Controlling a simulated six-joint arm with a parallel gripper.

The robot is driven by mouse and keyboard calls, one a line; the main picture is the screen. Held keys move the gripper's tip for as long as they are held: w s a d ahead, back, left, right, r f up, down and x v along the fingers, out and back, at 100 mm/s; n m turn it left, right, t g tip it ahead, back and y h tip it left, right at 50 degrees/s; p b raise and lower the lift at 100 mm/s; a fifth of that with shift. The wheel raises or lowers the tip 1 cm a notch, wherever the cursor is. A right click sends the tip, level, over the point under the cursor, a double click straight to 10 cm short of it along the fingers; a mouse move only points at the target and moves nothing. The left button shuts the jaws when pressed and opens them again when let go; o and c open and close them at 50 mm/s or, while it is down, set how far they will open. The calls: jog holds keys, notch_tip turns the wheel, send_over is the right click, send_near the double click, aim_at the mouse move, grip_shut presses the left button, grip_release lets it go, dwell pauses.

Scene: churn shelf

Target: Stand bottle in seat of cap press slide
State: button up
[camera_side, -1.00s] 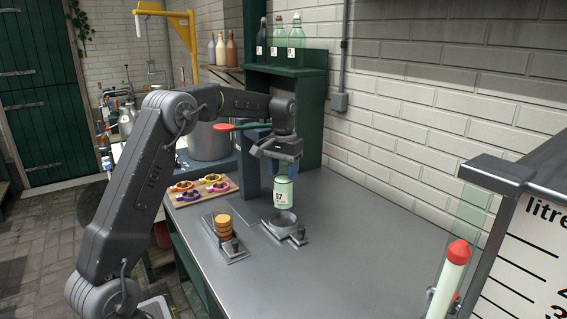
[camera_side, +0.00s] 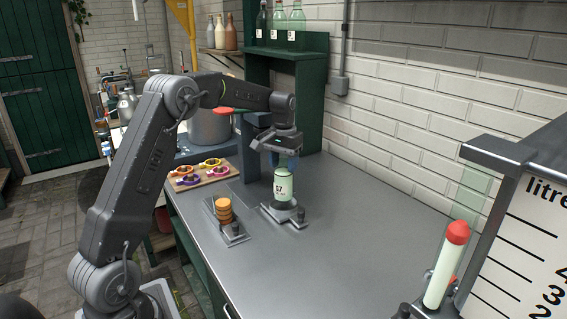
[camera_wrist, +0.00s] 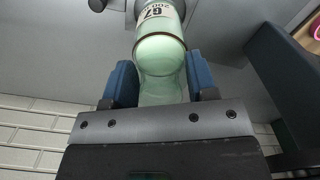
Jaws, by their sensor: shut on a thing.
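My gripper (camera_side: 281,157) is shut on the bottle's upper part from above. In the wrist view the bottle (camera_wrist: 160,52) sits between the two blue fingers of my gripper (camera_wrist: 160,84), its label facing the camera. The bottle hides most of the seat.
A second slide (camera_side: 235,232) holds a stack of orange caps (camera_side: 223,210) to the left. A wooden board (camera_side: 198,175) with coloured clips lies behind it. Several bottles stand on the green shelf (camera_side: 290,48). A red-tipped tube (camera_side: 447,262) stands front right.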

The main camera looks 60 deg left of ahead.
jog(key=shift+f, duration=0.1)
jog(key=shift+f, duration=0.5)
dwell(0.3)
jog(key=shift+f, duration=0.8)
dwell(0.3)
jog(key=o, duration=1.1)
jog(key=shift+c, duration=0.5)
